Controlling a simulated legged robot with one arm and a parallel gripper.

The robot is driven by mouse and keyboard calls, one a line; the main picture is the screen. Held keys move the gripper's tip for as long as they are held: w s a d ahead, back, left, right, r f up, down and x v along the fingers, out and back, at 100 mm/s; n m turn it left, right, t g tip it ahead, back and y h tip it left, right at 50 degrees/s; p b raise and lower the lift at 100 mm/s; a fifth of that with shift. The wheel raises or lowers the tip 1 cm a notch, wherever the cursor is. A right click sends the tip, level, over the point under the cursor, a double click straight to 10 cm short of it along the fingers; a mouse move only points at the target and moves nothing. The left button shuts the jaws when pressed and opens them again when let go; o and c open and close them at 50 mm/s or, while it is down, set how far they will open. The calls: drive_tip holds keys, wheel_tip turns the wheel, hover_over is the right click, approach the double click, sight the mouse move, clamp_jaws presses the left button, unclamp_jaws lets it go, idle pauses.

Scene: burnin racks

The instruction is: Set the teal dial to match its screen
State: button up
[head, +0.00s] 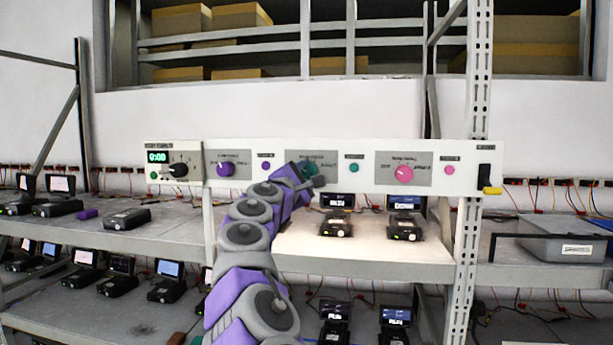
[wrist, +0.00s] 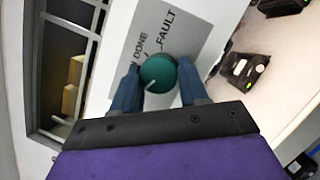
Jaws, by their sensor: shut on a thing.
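The teal dial (wrist: 158,70) sits on a grey plate (wrist: 150,35) on the white panel. In the wrist view its white pointer line points to the lower left, away from the labels "FAULT" and a partly hidden "...N DONE". My gripper (wrist: 160,88) is shut on the dial, one finger on each side. In the head view my gripper (head: 311,183) covers part of the teal dial (head: 309,169). A small screen (head: 337,199) stands on the shelf below the dial; its text is too small to read.
On the same panel are a purple dial (head: 226,169), a pink dial (head: 404,173), a teal button (head: 353,168), a black dial (head: 178,169) with a green display, and a black switch (head: 485,177). The shelf (head: 375,250) below holds black devices. A metal post (head: 478,90) stands at right.

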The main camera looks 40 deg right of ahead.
drive_tip(key=shift+f, duration=0.25)
drive_tip(key=m+g, duration=0.1)
drive_tip(key=m, duration=0.2)
drive_tip(key=shift+w+r+y, duration=0.1)
drive_tip(key=shift+w+y, duration=0.05)
drive_tip(key=shift+y, duration=0.15)
drive_tip(key=m, duration=0.2)
drive_tip(key=m+g+y+p, duration=0.1)
drive_tip(key=m, duration=0.2)
drive_tip(key=shift+g, duration=0.3)
drive_tip(key=shift+m, duration=0.6)
drive_tip(key=shift+d, duration=0.1)
drive_tip(key=o, duration=1)
drive_tip(key=shift+a, duration=0.2)
drive_tip(key=shift+o, duration=0.2)
drive_tip(key=shift+r, duration=0.15)
drive_tip(key=shift+s+a, duration=0.1)
drive_tip(key=shift+s, duration=0.1)
